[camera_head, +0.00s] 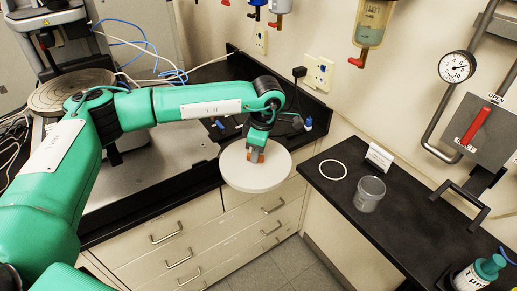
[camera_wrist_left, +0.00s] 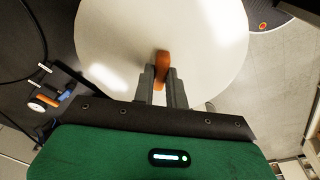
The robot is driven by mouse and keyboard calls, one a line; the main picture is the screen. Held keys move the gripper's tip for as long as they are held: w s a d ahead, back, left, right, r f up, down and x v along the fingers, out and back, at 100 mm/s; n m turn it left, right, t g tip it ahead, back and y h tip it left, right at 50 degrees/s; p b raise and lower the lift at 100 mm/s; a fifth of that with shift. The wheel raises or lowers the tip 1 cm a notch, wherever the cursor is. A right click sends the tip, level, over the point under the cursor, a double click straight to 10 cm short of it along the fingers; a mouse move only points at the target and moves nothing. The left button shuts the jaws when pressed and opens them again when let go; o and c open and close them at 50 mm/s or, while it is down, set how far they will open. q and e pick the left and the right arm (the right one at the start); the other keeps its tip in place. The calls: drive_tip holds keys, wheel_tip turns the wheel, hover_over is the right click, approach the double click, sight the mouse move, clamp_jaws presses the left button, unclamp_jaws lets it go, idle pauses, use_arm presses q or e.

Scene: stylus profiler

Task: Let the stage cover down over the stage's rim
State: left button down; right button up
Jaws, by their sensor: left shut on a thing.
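The stage cover (camera_head: 240,176) is a round white disc with an orange knob (camera_head: 256,156). My left gripper (camera_head: 258,148) is shut on the knob. In the left wrist view the fingers (camera_wrist_left: 162,80) stand on both sides of the orange knob (camera_wrist_left: 162,62), and the white cover (camera_wrist_left: 110,35) spreads beyond them. The cover hangs in the air by the front edge of the left bench, in front of the drawers. The stage (camera_head: 58,92) is a round grey-brown disc at the far left, partly behind my arm. My right gripper is not in view.
The right bench bears a white ring (camera_head: 323,172), a small card (camera_head: 379,156), a clear jar (camera_head: 369,195) and a green-topped bottle (camera_head: 483,272). Blue and white cables run behind my left arm. A black plug and several small parts lie near the left bench's back corner.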

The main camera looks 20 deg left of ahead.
sight(242, 181)
use_arm(q)
drive_tip(key=s+m, duration=0.2)
drive_tip(key=s+m+t, duration=0.1)
drive_tip(key=s+m, duration=0.1)
drive_tip(key=m, duration=0.1)
drive_tip(key=shift+a+r+m, duration=0.15)
drive_tip(key=shift+r+m, duration=0.05)
drive_tip(key=shift+m, duration=0.1)
drive_tip(key=s+m, duration=0.1)
drive_tip(key=m, duration=0.1)
drive_tip(key=s+m, duration=0.1)
drive_tip(key=m, duration=0.1)
drive_tip(key=shift+s+a+r+h, duration=0.15)
drive_tip(key=shift+h, duration=0.15)
drive_tip(key=s+m, duration=0.2)
drive_tip(key=m, duration=0.1)
drive_tip(key=s+m, duration=0.1)
drive_tip(key=shift+a+r+m+t, duration=0.1)
drive_tip(key=shift+r+m+t, duration=0.2)
drive_tip(key=shift+m+t, duration=0.1)
drive_tip(key=s+m, duration=0.2)
drive_tip(key=m, duration=0.1)
drive_tip(key=s+m+h, duration=0.1)
drive_tip(key=shift+s+a+r+m, duration=0.1)
drive_tip(key=shift+a+r+m, duration=0.05)
drive_tip(key=shift+r+m, duration=0.15)
